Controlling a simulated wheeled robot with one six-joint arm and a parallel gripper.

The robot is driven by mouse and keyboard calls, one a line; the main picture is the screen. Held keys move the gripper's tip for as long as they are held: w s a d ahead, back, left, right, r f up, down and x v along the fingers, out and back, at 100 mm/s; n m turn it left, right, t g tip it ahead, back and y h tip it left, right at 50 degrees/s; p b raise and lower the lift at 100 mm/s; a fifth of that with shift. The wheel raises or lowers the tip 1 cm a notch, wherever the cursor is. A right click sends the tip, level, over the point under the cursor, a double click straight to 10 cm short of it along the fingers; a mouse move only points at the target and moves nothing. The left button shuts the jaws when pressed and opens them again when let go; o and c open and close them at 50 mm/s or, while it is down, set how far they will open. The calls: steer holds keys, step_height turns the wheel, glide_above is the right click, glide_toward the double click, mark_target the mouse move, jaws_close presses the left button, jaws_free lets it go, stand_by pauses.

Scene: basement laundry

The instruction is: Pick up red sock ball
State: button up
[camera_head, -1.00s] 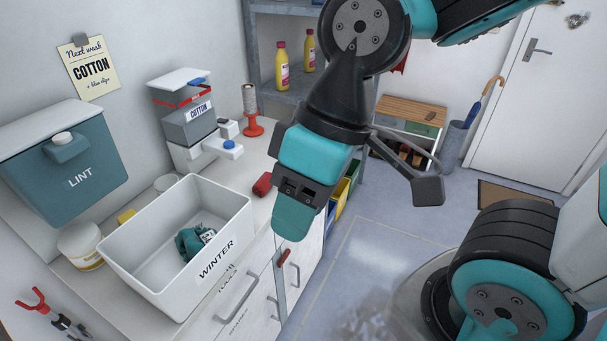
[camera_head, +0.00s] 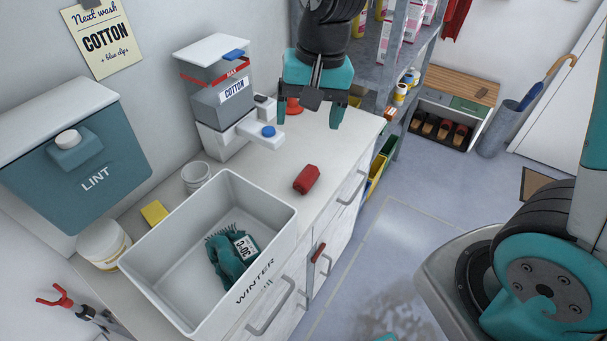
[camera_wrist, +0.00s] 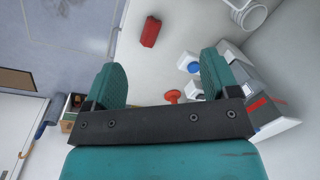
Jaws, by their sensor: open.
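The red sock ball (camera_head: 307,179) lies on the white counter, to the right of the white WINTER bin (camera_head: 283,214). It also shows in the wrist view (camera_wrist: 151,31), beyond and between my fingertips. My gripper (camera_head: 309,119) is open and empty above the back part of the counter, apart from the sock ball and farther back than it. In the wrist view the two teal fingers (camera_wrist: 161,72) stand wide apart.
A teal knitted item with a tag (camera_head: 232,259) lies in the bin. The counter around the sock ball is clear.

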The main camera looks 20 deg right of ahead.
mark_target(304, 174)
steer(key=w+d+f+m+h, duration=0.2)
steer(key=w+d+f+m, duration=0.1)
steer(key=w+f+m, duration=0.4)
steer(key=f+p, duration=0.1)
steer(key=f, duration=0.3)
steer(key=f+p, duration=0.1)
steer(key=f, duration=0.3)
steer(key=w+f+p, duration=0.1)
steer(key=f, duration=0.3)
steer(key=shift+a+f+p, duration=0.25)
steer(key=shift+f+p, duration=0.05)
steer(key=shift+p, duration=0.05)
steer(key=shift+s+a+f+p, duration=0.1)
steer(key=shift+f+p, duration=0.6)
steer(key=shift+f, duration=0.7)
steer(key=shift+s+f+p, duration=0.1)
steer(key=shift+f+p, duration=0.6)
steer(key=shift+f, duration=0.7)
steer(key=shift+c, duration=0.2)
steer(key=c, duration=1)
